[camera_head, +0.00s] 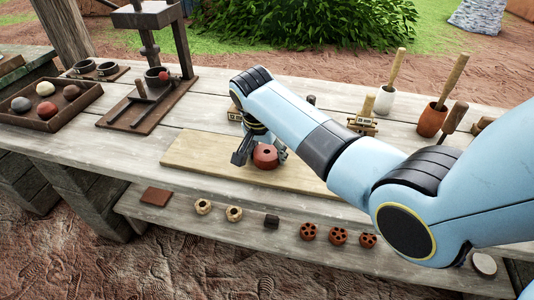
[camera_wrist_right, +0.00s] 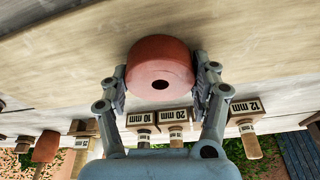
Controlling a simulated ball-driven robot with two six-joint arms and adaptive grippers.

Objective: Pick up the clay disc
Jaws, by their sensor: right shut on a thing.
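The clay disc (camera_head: 265,157) is a thick reddish-brown round piece with a small dark hole in its middle. It is at the light wooden board (camera_head: 190,160) on the table; I cannot tell whether it touches the board. My right gripper (camera_head: 262,152) reaches down to it from above. In the right wrist view the disc (camera_wrist_right: 161,66) sits between the two fingers of the right gripper (camera_wrist_right: 161,84), which are shut on its sides. My left gripper is not in view.
A tray (camera_head: 50,124) with several balls and a dark press (camera_head: 150,110) stand at the left. Stamps marked 10 mm (camera_wrist_right: 141,120), 20 mm (camera_wrist_right: 174,118) and 12 mm (camera_wrist_right: 245,108) stand behind the board. A lower shelf (camera_head: 180,222) holds small clay pieces. A terracotta pot (camera_head: 431,122) holds tools.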

